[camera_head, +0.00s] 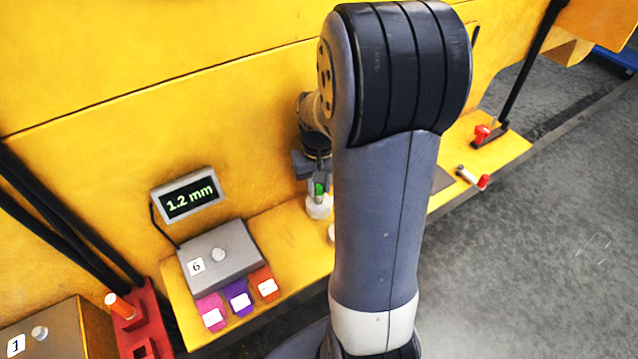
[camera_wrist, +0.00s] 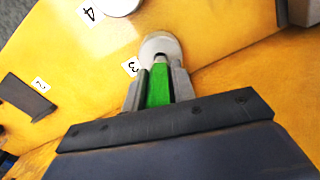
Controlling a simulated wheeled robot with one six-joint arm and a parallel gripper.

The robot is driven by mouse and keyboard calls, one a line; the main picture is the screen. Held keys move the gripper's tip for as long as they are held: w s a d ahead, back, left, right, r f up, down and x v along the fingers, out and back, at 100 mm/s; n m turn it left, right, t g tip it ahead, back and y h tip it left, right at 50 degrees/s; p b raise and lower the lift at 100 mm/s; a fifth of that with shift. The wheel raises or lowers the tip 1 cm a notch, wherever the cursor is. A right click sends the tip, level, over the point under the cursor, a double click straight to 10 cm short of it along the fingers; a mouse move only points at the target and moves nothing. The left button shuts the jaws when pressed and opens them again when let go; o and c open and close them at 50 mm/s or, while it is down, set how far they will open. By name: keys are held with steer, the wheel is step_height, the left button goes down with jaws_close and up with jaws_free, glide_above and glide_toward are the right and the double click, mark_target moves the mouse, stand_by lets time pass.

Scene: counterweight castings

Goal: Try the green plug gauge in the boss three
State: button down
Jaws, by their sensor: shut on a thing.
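My gripper (camera_head: 319,184) is shut on the green plug gauge (camera_head: 320,190). In the wrist view the green gauge (camera_wrist: 158,88) sits between the two grey fingers, its dark tip against the near part of boss three. Boss three (camera_wrist: 160,42) is a round, pale casting beside the label 3 (camera_wrist: 132,66). In the head view a pale boss (camera_head: 319,210) is directly below the gauge, which looks about upright there. The tip covers the boss's hole, so I cannot tell whether it is in it or just above.
Another pale boss (camera_wrist: 120,4) stands by label 4, and a dark plate (camera_wrist: 25,97) by label 2. A grey box (camera_head: 219,260) marked 6, a display (camera_head: 188,196) reading 1.2 mm, and coloured tags (camera_head: 239,298) are at left. Red-handled gauges (camera_head: 482,134) are at right. My arm hides the ledge's middle.

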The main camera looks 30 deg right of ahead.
steer(key=shift+f+b, duration=1.1)
steer(key=shift+f, duration=0.4)
stand_by(1.2)
stand_by(0.7)
steer(key=c, duration=1.1)
jaws_free()
step_height(320, 180, up, 10)
steer(key=shift+r, duration=0.2)
step_height(320, 180, up, 12)
steer(key=p, duration=1.1)
steer(key=shift+r, duration=0.2)
